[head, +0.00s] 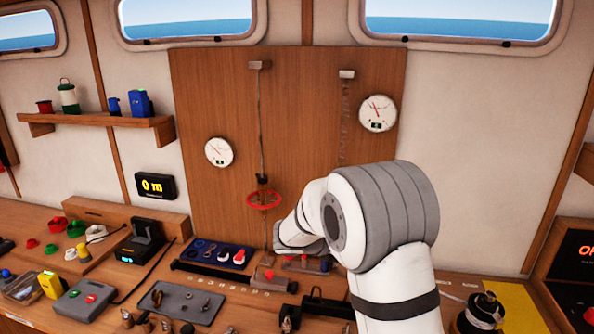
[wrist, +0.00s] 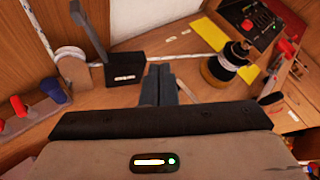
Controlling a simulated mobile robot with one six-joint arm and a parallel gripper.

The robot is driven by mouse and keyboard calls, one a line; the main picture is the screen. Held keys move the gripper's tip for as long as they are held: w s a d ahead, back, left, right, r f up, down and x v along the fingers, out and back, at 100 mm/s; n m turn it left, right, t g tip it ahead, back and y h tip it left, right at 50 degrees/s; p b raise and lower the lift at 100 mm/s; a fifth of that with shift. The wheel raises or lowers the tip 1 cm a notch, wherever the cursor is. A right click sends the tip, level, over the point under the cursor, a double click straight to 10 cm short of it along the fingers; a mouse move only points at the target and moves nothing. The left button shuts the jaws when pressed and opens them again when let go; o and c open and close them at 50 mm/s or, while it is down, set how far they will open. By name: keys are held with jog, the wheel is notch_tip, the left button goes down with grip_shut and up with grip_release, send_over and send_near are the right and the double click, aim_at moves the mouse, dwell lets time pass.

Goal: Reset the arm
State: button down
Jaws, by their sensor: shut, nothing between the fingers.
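My gripper (wrist: 158,88) shows in the wrist view as two dark fingers close together, shut and empty above the wooden bench (wrist: 130,120). In the head view my white and grey arm (head: 385,215) is bent over the right part of the bench, and its bulk hides the gripper. In the wrist view a black box (wrist: 122,70) with a lever stands to the left beyond the fingers. A dark round coil-like object (wrist: 228,65) stands to their right.
A wooden panel (head: 215,110) with two round gauges and a red handwheel (head: 264,200) stands behind the bench. A blue tray (head: 217,254), a grey mat (head: 180,302) and a grey box with buttons (head: 84,299) crowd the left and middle. A yellow sheet (head: 507,305) lies at right.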

jog(key=s+d+r+m+g+y+b, duration=0.1)
jog(key=s+d+m+g+y, duration=0.15)
jog(key=s+m, duration=0.55)
jog(key=s+d+r+m+g+y, duration=0.1)
jog(key=s+r+m+y, duration=0.15)
jog(key=s+m, duration=0.55)
jog(key=s+a+f+m+y, duration=0.1)
jog(key=s+a+m+y, duration=0.1)
jog(key=s+m, duration=0.3)
jog(key=s+a+m+t+y+b, duration=0.1)
jog(key=s+a+m+y, duration=0.2)
jog(key=s+m, duration=0.3)
jog(key=s+y, duration=0.1)
jog(key=s, duration=0.4)
jog(key=shift+a+f+m+y, duration=0.2)
jog(key=shift+f+m+y, duration=0.1)
jog(key=shift+f, duration=0.05)
